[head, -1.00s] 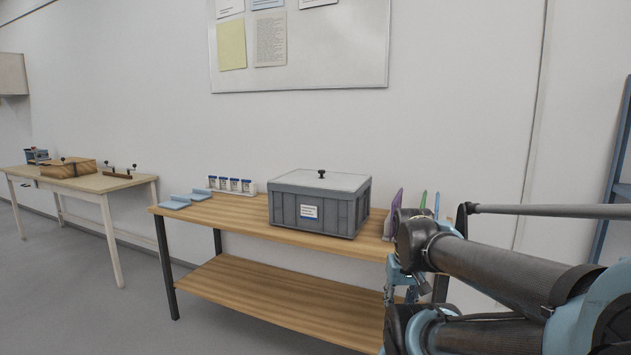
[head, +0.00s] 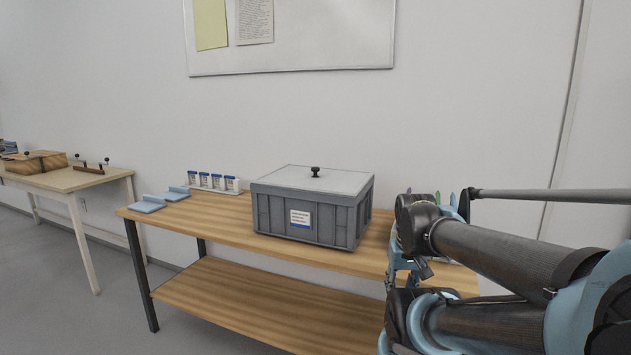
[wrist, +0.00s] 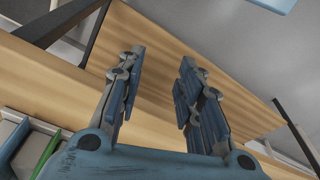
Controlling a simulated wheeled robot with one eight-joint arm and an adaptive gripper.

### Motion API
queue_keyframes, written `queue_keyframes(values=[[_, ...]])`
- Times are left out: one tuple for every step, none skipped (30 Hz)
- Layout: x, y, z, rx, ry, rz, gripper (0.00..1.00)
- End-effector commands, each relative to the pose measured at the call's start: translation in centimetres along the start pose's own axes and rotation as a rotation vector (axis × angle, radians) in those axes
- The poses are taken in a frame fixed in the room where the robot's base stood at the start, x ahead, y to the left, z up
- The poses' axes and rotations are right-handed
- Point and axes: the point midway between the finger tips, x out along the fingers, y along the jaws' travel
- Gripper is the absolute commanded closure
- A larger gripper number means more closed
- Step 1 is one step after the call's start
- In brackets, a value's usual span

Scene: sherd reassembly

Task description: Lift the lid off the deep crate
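The deep crate (head: 306,218) is a grey ribbed box with a white label, standing on the wooden bench. Its pale grey lid (head: 290,178) lies on top, with a black knob (head: 315,172) near the middle. My gripper shows in the wrist view (wrist: 158,88) with its two blue fingers apart and nothing between them; wooden boards lie beyond. In the head view my gripper is mostly hidden behind my arm, to the right of the crate and apart from it. The crate is not in the wrist view.
The wooden bench (head: 225,232) has a lower shelf (head: 240,300). Green and other upright items are partly hidden behind my arm. A second table (head: 75,178) stands at far left.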

Motion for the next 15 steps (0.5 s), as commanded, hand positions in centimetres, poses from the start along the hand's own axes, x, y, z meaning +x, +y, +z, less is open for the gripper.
queue_keyframes(values=[[0.0,0.0,0.0,0.0,0.0,0.0,0.67],[0.0,0.0,0.0,0.0,0.0,0.0,0.67],[0.0,0.0,0.0,0.0,0.0,0.0,0.6],[0.0,0.0,0.0,-0.001,0.0,0.0,0.53],[-0.6,0.0,0.4,-0.003,0.009,-0.001,0.49],[-1.0,-0.1,0.4,-0.008,0.011,-0.003,0.49],[-1.3,-0.2,0.2,-0.015,0.012,-0.005,0.49],[-1.7,-0.3,-0.2,-0.026,0.012,-0.008,0.49],[-2.4,-0.4,-0.9,-0.042,0.012,-0.014,0.49],[-3.1,-0.6,-1.6,-0.058,0.012,-0.019,0.49],[-3.8,-0.7,-2.4,-0.079,0.012,-0.025,0.49],[-4.9,-1.0,-3.5,-0.108,0.013,-0.034,0.49],[-5.8,-1.2,-4.4,-0.133,0.014,-0.041,0.49],[-6.8,-1.5,-5.5,-0.157,0.015,-0.05,0.49],[-8.2,-1.9,-6.8,-0.193,0.016,-0.061,0.49]])
